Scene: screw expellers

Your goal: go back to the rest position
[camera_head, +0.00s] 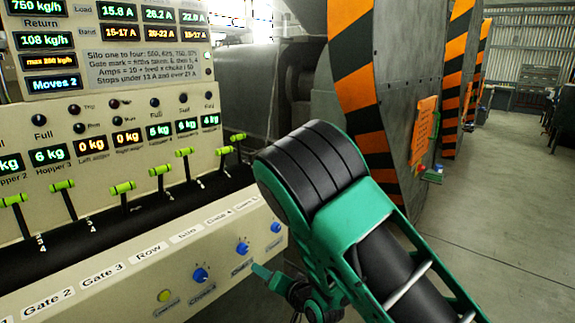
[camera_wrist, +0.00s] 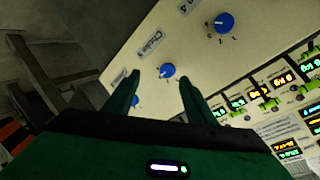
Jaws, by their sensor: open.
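My gripper (camera_head: 264,275) is at the lower middle of the head view, just in front of the lower right part of a cream control panel (camera_head: 120,255). The wrist view shows its two green fingers (camera_wrist: 160,88) spread apart with nothing held. A blue knob (camera_wrist: 167,70) appears between the fingertips there; the fingers do not close on it. A second blue knob (camera_wrist: 224,22) is farther up, and another is partly hidden by the left finger. My green and black arm hides part of the panel's right end and the floor.
Several levers with green handles (camera_head: 122,187) stick up from the panel. Lit displays (camera_head: 120,12) are above. A yellow button (camera_head: 165,296) is at lower left of the knobs. Grey machines with orange-black striped edges (camera_head: 355,70) stand behind my arm. Open floor (camera_head: 500,190) lies at right.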

